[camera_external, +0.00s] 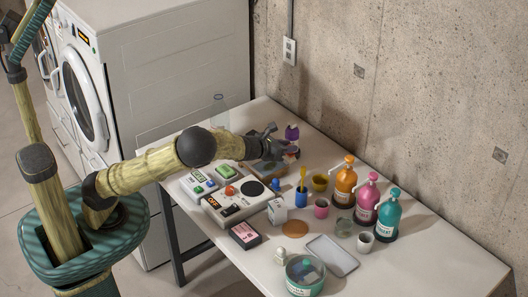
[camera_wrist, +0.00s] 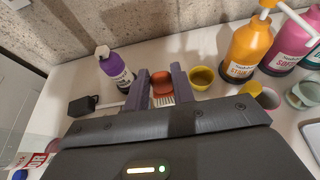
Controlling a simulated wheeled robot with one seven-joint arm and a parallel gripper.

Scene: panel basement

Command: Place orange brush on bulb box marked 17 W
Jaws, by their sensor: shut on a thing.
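In the wrist view, my gripper (camera_wrist: 161,82) is shut on the orange brush (camera_wrist: 162,87). The brush has an orange body and pale bristles showing between the two fingers. In the external view, my gripper (camera_external: 282,148) is over the back part of the table, beside the purple bottle; the brush is mostly hidden there. A small white box (camera_external: 277,212) stands near the middle of the table, and a dark box with a pink label (camera_external: 244,235) lies near the front edge. I cannot read a 17 W mark on either, so which is the bulb box is unclear.
Orange (camera_external: 345,183), pink (camera_external: 366,199) and teal (camera_external: 388,215) pump bottles stand along the wall. A purple bottle (camera_wrist: 114,68) is left of my gripper and a yellow cup (camera_wrist: 202,78) right of it. A grey tray (camera_external: 333,254) and several cups occupy the right side.

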